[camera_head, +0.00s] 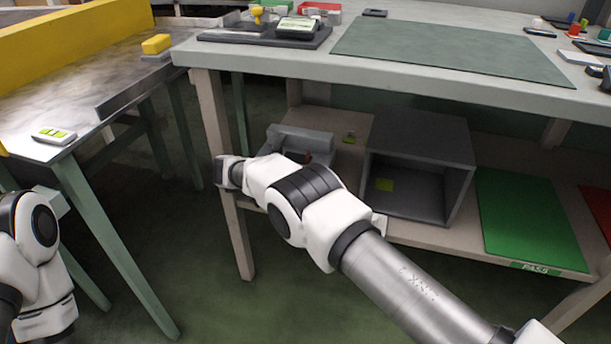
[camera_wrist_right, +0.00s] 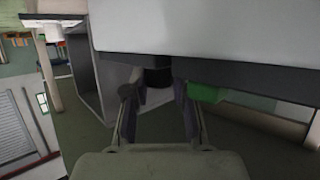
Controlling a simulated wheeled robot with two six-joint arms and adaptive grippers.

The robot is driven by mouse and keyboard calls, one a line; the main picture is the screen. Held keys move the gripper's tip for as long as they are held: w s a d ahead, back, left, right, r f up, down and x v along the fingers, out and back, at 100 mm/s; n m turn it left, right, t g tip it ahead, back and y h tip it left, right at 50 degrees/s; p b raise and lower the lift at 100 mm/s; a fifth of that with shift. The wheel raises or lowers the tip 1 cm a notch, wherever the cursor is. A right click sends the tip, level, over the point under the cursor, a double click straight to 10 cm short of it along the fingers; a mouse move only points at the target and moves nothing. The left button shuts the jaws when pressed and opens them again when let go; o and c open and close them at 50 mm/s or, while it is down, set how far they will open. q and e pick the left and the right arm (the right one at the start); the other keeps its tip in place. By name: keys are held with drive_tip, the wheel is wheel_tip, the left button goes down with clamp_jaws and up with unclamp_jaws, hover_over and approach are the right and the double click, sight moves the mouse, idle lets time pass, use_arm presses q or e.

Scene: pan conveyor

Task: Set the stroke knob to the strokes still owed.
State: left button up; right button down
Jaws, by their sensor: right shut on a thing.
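In the right wrist view a dark round knob (camera_wrist_right: 158,76) sits between the fingers of my right gripper (camera_wrist_right: 157,98), which is shut on it. The knob stands out beneath a dark band of a large light-grey body (camera_wrist_right: 200,28) that fills the top of that view. Any marks or numbers on the knob are not visible. In the head view my right arm reaches to the lower shelf near a grey device (camera_head: 301,138); its gripper is hidden there. My left arm shows at the lower left, its gripper out of view.
An open grey box (camera_head: 425,140) and a green mat (camera_head: 530,220) lie on the lower shelf (camera_head: 400,236). The bench top (camera_head: 345,64) is above. A metal table (camera_head: 60,110) stands at left, with a small white-and-green device (camera_head: 54,135) on it. A green thing (camera_wrist_right: 205,93) is beside the right finger.

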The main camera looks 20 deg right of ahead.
drive_tip(key=shift+d+r, duration=0.1)
drive_tip(key=c, duration=0.9)
unclamp_jaws()
drive_tip(key=shift+c, duration=0.2)
wheel_tip(320, 180, up, 10)
